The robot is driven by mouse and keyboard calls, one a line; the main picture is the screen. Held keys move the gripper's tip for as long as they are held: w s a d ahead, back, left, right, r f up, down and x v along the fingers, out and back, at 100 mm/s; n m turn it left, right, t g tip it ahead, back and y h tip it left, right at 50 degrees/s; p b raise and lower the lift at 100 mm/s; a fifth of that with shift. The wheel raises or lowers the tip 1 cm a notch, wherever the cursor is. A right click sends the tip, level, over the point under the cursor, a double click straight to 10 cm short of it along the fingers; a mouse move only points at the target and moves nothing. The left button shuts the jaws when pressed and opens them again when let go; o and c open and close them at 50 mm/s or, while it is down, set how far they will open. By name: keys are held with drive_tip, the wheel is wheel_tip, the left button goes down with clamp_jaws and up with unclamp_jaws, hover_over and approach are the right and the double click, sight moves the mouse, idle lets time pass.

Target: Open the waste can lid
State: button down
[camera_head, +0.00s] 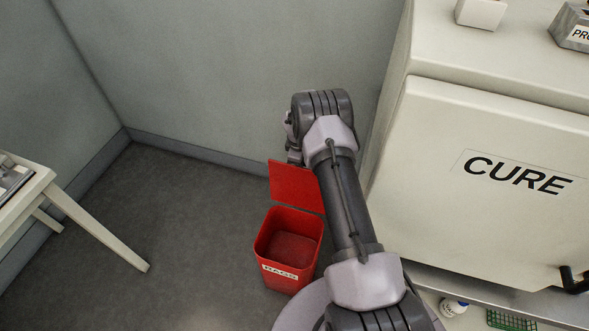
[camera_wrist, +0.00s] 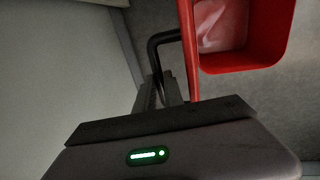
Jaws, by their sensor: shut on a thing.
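The red waste can (camera_head: 288,262) stands on the floor with a white label on its front. Its red lid (camera_head: 296,186) is raised and stands nearly upright at the back rim, so the empty-looking inside shows. In the wrist view the lid (camera_wrist: 189,50) is seen edge-on beside the open can (camera_wrist: 245,62). A black bent handle (camera_wrist: 153,48) sticks out from the lid's outer face. My gripper (camera_wrist: 167,92) is shut on this handle. In the head view my arm hides the lid's right part, and the grip itself is not clear.
A large cream CURE cabinet (camera_head: 490,180) stands close on the right of my arm. A white table (camera_head: 35,195) is at the left. Walls stand behind the can. The floor (camera_head: 150,215) left of the can is clear.

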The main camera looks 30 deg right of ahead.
drive_tip(key=shift+w+d, duration=0.2)
drive_tip(key=shift+w, duration=0.1)
drive_tip(key=c, duration=1.5)
unclamp_jaws()
drive_tip(key=shift+o, duration=0.2)
wheel_tip(320, 180, up, 17)
drive_tip(key=s+a+p, duration=0.2)
drive_tip(key=p, duration=0.3)
drive_tip(key=shift+s+a+p, duration=0.25)
drive_tip(key=shift+p, duration=0.1)
